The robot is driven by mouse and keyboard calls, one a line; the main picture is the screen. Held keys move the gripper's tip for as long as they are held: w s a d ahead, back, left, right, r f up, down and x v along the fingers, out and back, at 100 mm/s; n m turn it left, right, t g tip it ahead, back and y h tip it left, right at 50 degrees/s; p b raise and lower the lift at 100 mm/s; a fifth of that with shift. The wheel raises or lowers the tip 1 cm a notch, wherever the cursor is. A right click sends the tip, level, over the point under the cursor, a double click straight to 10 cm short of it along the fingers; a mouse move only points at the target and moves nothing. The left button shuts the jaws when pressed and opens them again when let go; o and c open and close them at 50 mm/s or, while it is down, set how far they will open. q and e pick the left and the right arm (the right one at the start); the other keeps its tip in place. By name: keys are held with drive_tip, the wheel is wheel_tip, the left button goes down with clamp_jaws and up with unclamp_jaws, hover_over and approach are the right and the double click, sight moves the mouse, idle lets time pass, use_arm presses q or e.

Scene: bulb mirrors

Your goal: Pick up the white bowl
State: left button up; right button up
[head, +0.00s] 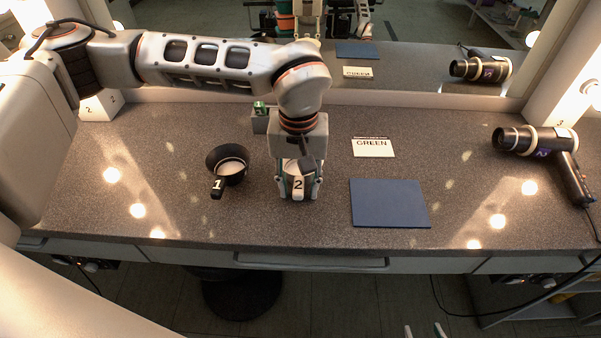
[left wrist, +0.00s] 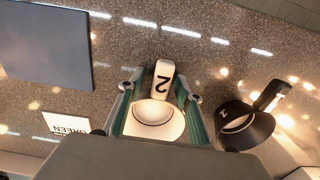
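The white bowl (head: 297,169), with a handle marked 2, sits on the grey speckled counter. My left gripper (head: 299,190) points down over it, with one finger on each side. In the left wrist view the white bowl (left wrist: 155,118) lies between the spread fingers (left wrist: 157,95), its handle pointing away from my palm. The fingers look wide apart; whether they touch the rim is unclear. Part of the bowl is hidden by the gripper. My right gripper (head: 424,331) shows only its two fingertips at the bottom edge, apart and empty.
A black bowl (head: 228,163) with a handle marked 1 stands close to the left. A blue mat (head: 389,204) lies to the right, with a GREEN card (head: 373,148) behind it. A hair dryer (head: 545,145) lies far right. A mirror runs along the back.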

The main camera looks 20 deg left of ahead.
use_arm(q)
drive_tip(key=shift+r, duration=0.1)
clamp_jaws()
use_arm(e)
drive_tip(key=shift+w, duration=0.15)
use_arm(q)
drive_tip(key=shift+r, duration=0.15)
wheel_tip(320, 180, up, 20)
drive_tip(key=p, duration=0.2)
use_arm(e)
drive_tip(key=shift+s+a+r, duration=0.3)
drive_tip(key=shift+s+r, duration=0.1)
drive_tip(key=shift+r, duration=0.2)
